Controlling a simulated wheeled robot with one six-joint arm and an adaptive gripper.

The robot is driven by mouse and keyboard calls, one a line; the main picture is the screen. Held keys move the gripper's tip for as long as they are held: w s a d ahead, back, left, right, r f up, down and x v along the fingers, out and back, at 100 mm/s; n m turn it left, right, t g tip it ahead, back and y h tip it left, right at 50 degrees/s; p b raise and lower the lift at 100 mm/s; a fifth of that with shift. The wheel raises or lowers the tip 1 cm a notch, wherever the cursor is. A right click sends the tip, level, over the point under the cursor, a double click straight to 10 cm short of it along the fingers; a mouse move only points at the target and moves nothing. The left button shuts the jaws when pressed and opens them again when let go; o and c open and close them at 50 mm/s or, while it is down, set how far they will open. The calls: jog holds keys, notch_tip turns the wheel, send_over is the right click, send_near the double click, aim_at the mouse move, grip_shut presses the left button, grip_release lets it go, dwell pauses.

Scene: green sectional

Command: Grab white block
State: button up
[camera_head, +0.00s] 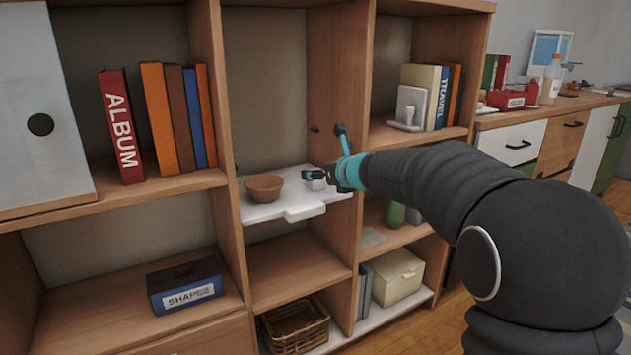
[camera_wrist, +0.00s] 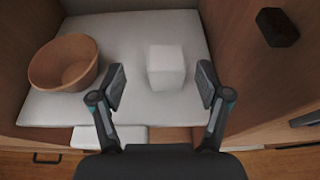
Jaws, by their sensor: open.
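The white block (camera_wrist: 166,67) stands on a white shelf board (camera_wrist: 190,111) in the wrist view, just beyond and between my fingertips. My gripper (camera_wrist: 160,88) is open, with one finger to each side of the block's near end; I see no contact. In the head view my gripper (camera_head: 325,175) reaches into the middle compartment over the white board (camera_head: 270,212). The block (camera_head: 316,184) shows only in part there, behind the gripper.
A brown bowl (camera_wrist: 64,63) sits on the board left of the block, close to my left finger. Wooden shelf walls stand on both sides. A small dark object (camera_wrist: 277,27) is on the right wall.

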jog(key=x, duration=0.4)
jog(key=shift+w+d+f, duration=0.2)
jog(key=shift+d+f, duration=0.1)
jog(key=shift+w+a+f, duration=0.1)
jog(key=shift+w+a, duration=0.15)
jog(key=shift+w, duration=0.1)
jog(key=c, duration=1.2)
